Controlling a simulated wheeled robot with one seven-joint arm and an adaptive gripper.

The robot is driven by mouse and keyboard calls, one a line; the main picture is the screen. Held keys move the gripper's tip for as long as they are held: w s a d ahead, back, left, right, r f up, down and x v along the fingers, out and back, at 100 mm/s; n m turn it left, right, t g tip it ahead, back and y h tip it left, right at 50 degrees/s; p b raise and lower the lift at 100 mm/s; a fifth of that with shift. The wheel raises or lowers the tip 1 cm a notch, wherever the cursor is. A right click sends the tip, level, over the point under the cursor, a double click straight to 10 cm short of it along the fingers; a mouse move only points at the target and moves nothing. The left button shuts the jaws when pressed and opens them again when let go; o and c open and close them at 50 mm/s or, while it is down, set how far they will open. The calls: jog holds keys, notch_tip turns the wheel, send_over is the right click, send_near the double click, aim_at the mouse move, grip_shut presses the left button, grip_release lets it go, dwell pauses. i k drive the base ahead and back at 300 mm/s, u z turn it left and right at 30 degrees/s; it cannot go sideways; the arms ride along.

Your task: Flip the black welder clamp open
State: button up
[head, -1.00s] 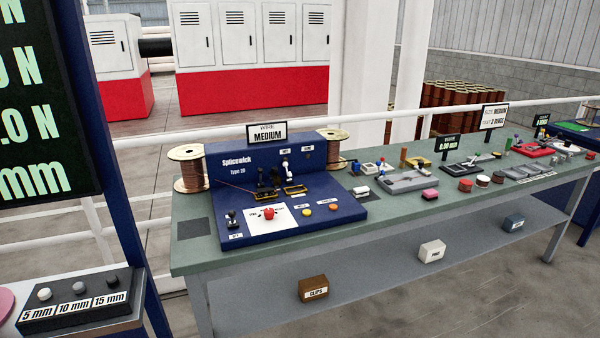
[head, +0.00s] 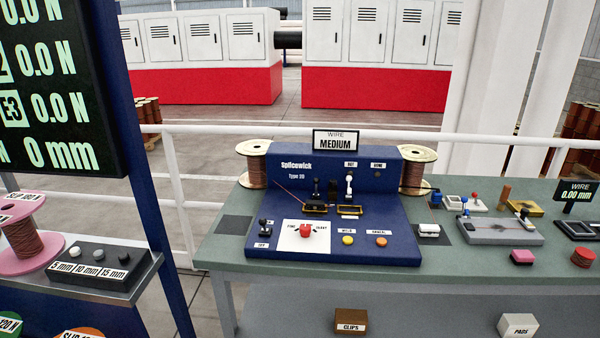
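A white lever (head: 349,186) stands further right, by another gold-framed block (head: 349,210). The parts are too small to tell whether the black clamp is open or shut. My gripper is not in view.
Copper wire spools (head: 257,168) and (head: 416,172) flank the welder. A red knob (head: 306,231), yellow button (head: 348,240) and orange button (head: 381,241) sit on its front. A shelf with a pink spool (head: 30,235) and dark screen are left. Floor shows between shelf and bench.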

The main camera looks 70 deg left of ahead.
aim_at(316, 180)
jog(key=u, duration=0.7)
jog(key=i, duration=1.05)
jog(key=u, duration=1.45)
jog(key=i, duration=0.4)
jog(key=u, duration=0.5)
